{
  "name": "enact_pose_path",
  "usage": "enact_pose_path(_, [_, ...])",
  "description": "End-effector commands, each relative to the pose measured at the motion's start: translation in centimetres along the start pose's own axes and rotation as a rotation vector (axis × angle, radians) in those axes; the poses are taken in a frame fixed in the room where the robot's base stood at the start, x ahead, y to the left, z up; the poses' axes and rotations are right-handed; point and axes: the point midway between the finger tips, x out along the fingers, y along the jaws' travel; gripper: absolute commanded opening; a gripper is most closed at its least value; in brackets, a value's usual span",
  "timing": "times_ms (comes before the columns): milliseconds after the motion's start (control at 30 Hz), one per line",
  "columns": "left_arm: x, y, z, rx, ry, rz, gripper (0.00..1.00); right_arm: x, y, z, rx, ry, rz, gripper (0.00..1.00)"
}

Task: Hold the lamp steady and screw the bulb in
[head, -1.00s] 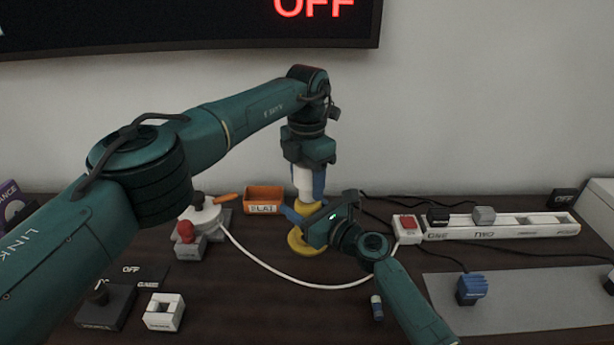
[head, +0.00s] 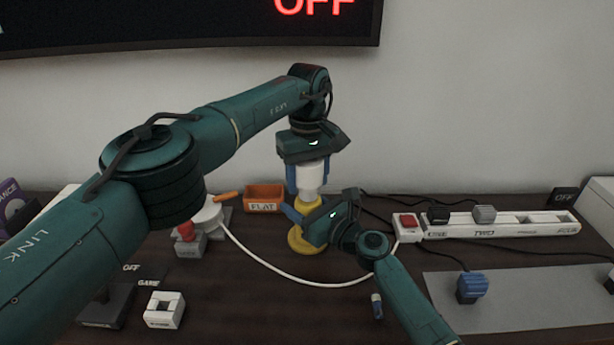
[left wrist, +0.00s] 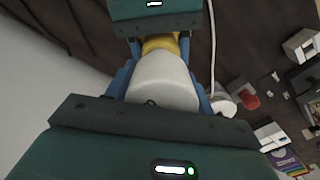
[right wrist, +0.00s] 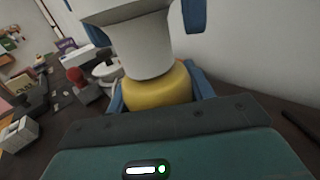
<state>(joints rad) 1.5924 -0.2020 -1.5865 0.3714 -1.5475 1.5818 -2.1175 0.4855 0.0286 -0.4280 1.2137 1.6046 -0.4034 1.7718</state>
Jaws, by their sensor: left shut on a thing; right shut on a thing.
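The white bulb (head: 312,176) is upright between the blue fingers of my left gripper (head: 308,182), which is shut on it from above. The yellow lamp (head: 298,244) stands on the table directly below, with a round base and a yellow neck. My right gripper (head: 306,217) is shut on the lamp's neck from the front right. In the right wrist view the bulb (right wrist: 140,45) meets the top of the yellow lamp (right wrist: 158,90); the joint itself is hidden. The left wrist view shows the bulb (left wrist: 163,82) between the fingers, in line with the lamp (left wrist: 160,44).
An orange tray (head: 264,206) marked FLAT stands behind left. A device with a red knob (head: 186,231) is at left; a white cable loops in front of the lamp. A power strip (head: 500,224) and a grey mat (head: 530,300) lie to the right.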

Motion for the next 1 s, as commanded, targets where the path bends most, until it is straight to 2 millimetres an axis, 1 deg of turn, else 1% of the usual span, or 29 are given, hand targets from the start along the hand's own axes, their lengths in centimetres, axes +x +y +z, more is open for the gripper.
enact_pose_path(100, [-0.09, 0.16, 0.10, 0.253, -0.001, 0.002, 0.30, -0.02, -0.04, -0.09, 0.001, 0.002, -0.001, 0.00])
enact_pose_path(200, [-0.08, 0.20, 0.11, 0.455, -0.001, 0.002, 0.30, -0.03, -0.05, -0.09, 0.001, 0.002, -0.001, 0.00])
enact_pose_path(333, [-0.07, 0.26, 0.16, 0.651, -0.001, 0.003, 0.30, -0.03, -0.06, -0.10, 0.001, 0.002, -0.002, 0.00])
enact_pose_path(400, [-0.07, 0.28, 0.17, 0.714, -0.001, 0.003, 0.30, -0.03, -0.06, -0.11, 0.001, 0.002, -0.002, 0.00])
enact_pose_path(500, [-0.07, 0.29, 0.19, 0.754, -0.001, 0.003, 0.30, -0.04, -0.07, -0.12, 0.001, 0.002, -0.002, 0.00])
enact_pose_path(767, [-0.08, 0.30, 0.21, 0.758, -0.002, 0.003, 0.30, -0.04, -0.08, -0.14, 0.002, 0.003, -0.002, 0.00])
enact_pose_path(800, [-0.08, 0.29, 0.21, 0.757, -0.002, 0.003, 0.55, -0.04, -0.08, -0.14, 0.001, 0.003, -0.002, 0.00])
enact_pose_path(1000, [-0.03, 0.28, 0.17, 0.756, -0.001, 0.003, 0.72, -0.05, -0.07, -0.14, 0.001, 0.003, -0.002, 0.00])
